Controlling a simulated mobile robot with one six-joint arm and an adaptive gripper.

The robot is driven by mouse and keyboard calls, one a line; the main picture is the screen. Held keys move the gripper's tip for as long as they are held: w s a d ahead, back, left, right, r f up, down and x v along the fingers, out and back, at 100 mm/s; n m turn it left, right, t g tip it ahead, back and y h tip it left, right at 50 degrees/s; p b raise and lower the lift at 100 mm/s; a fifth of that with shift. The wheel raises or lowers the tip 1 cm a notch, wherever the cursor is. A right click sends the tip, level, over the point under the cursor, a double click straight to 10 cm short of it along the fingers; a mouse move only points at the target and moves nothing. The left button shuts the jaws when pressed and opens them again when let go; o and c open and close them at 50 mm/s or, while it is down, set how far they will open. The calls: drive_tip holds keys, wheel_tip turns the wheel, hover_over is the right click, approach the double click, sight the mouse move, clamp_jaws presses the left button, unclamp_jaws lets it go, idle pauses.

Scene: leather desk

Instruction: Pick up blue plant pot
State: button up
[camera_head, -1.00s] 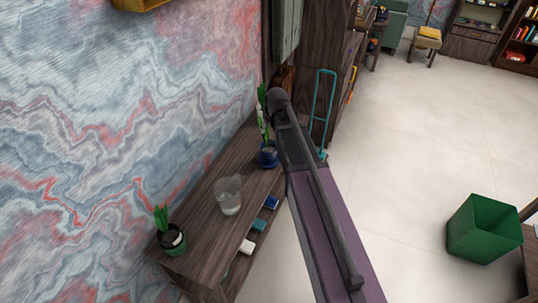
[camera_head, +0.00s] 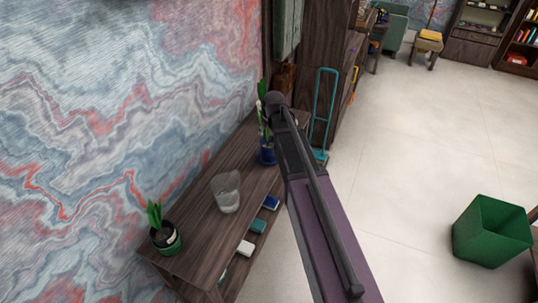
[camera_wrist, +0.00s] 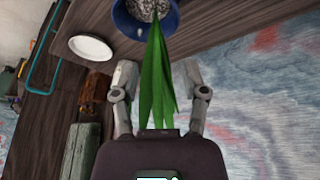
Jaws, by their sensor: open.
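The blue plant pot (camera_head: 267,156) stands on the far end of the dark wooden shelf unit, partly hidden by my arm in the head view. In the wrist view the blue pot (camera_wrist: 122,28) is at the top, cut off by the frame edge, with grey gravel inside and long green leaves (camera_wrist: 156,85). My gripper (camera_wrist: 157,66) is open, with one finger on each side of the leaves and the pot beyond the fingertips. I cannot tell whether the fingers touch the leaves. The gripper's fingers are not clear in the head view.
A clear glass (camera_head: 226,192) and another potted plant (camera_head: 165,238) stand on the wooden shelf unit (camera_head: 205,230). A white round dish (camera_wrist: 91,47) lies near the blue pot in the wrist view. A green bin (camera_head: 490,232) stands on the open floor at right.

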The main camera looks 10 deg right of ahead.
drive_tip(key=shift+w+f+b, duration=0.25)
drive_tip(key=shift+f+b, duration=0.05)
drive_tip(key=shift+f, duration=0.3)
drive_tip(key=b, duration=0.5)
hover_over(270, 142)
drive_tip(key=s+a, duration=0.3)
drive_tip(key=shift+w+d+f, duration=0.1)
drive_tip(key=shift+d+f, duration=0.05)
drive_tip(key=shift+f, duration=1.05)
drive_tip(key=shift+w+d+f, duration=0.1)
drive_tip(key=shift+f, duration=1.05)
clamp_jaws()
